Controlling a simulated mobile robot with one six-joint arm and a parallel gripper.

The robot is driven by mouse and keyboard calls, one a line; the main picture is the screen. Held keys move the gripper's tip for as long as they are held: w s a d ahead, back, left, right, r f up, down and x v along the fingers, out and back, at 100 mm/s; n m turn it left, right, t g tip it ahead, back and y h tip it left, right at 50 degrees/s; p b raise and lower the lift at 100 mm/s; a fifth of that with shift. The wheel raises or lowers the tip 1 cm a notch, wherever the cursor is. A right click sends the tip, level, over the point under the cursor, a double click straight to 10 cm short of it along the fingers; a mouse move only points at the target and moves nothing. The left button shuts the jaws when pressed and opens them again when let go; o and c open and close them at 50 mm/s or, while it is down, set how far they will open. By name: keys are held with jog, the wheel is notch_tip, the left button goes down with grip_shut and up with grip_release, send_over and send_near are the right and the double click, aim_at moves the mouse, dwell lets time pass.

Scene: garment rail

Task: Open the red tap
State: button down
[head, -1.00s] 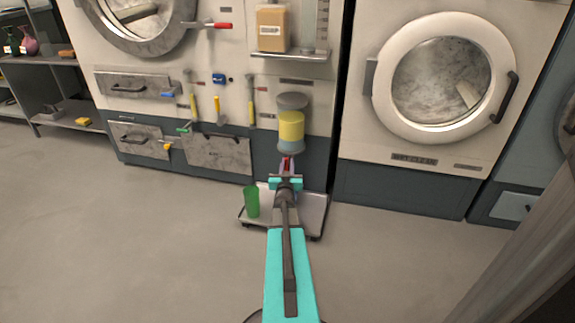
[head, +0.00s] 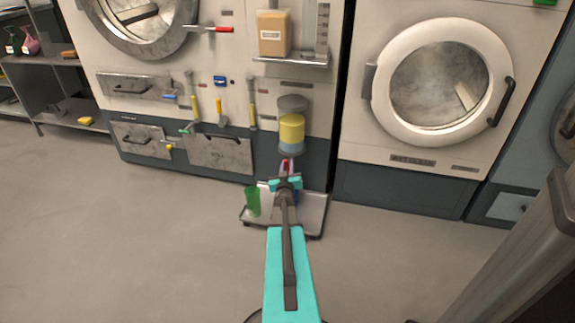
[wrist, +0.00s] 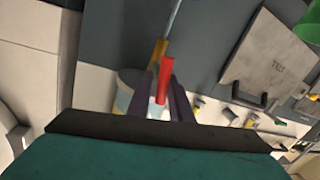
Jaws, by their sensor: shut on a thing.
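The red tap (head: 286,166) is low on the machine front, just under the yellow and grey cylinder. My gripper (head: 287,176) is at it, and its turquoise and dark wrist hides part of the tap in the head view. In the wrist view the tap's red handle (wrist: 166,72) lies between the dark fingers of my gripper (wrist: 166,98), which are shut on it. A brass-coloured body and a thin grey pipe show behind the handle. How far the handle is turned I cannot tell.
A low trolley (head: 314,214) with a green cup (head: 252,201) stands below my gripper. The yellow and grey cylinder (head: 291,128) is just above. Another red-ended lever (head: 222,29) is higher up. Blue, yellow and green handles (head: 194,108) are to the left. The floor in front is clear.

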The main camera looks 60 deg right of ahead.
jog(key=c, duration=1.6)
grip_release()
jog(key=shift+a, duration=0.1)
jog(key=shift+p+v, duration=1.7)
jog(key=shift+v, duration=5.15)
